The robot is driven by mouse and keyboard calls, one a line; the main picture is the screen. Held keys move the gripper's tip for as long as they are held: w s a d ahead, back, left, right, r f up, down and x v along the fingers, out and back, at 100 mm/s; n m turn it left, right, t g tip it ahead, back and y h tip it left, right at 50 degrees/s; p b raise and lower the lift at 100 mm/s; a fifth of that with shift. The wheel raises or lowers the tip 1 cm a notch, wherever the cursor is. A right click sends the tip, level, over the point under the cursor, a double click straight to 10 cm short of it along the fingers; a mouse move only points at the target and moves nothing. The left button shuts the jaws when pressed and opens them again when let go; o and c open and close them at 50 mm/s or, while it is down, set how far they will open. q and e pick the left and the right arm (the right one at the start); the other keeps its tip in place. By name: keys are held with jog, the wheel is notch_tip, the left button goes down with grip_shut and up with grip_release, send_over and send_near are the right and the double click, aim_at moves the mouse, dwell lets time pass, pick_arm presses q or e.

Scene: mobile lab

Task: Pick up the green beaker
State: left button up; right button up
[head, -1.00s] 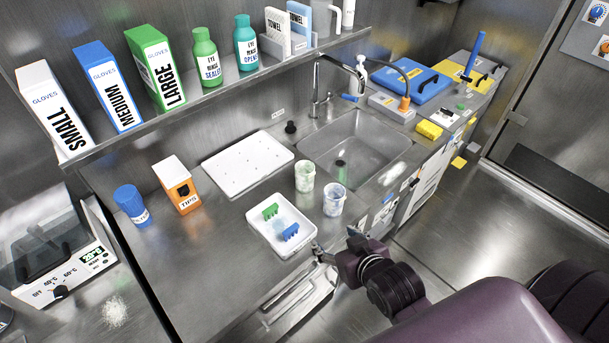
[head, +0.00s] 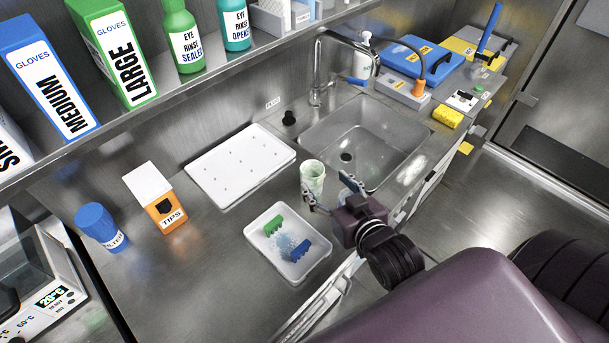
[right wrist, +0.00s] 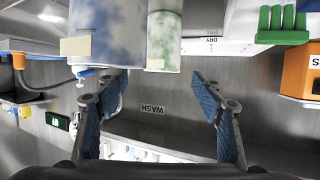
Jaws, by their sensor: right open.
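The green beaker (head: 312,176), pale with green speckles, stands on the steel counter at the sink's near left corner. It also shows in the right wrist view (right wrist: 163,42), at the top between the finger lines. My right gripper (head: 326,187) is open beside the beaker, on its near right side. In the right wrist view its fingers (right wrist: 157,84) are spread with nothing between them. A blue-speckled beaker (right wrist: 106,30) stands left of the green one in the right wrist view; in the head view my right gripper seems to hide it. My left gripper is not in view.
A white tray (head: 262,245) with a green and a blue piece lies left of my right gripper. A white board (head: 240,165), an orange tips box (head: 165,208) and a blue-capped jar (head: 103,228) stand farther left. The sink (head: 375,140) is behind.

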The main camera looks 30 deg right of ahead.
aim_at(308, 164)
jog(key=x, duration=0.2)
jog(key=p+x, duration=0.1)
jog(key=x, duration=0.4)
jog(key=shift+w+a+r, duration=0.15)
jog(key=shift+a+r, duration=0.05)
jog(key=shift+r, duration=0.05)
jog(key=shift+w+f, duration=0.1)
jog(key=shift+w, duration=0.2)
jog(key=c, duration=1)
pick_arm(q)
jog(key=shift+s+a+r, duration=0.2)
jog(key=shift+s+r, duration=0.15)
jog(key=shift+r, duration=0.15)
pick_arm(e)
jog(key=shift+c, duration=1.1)
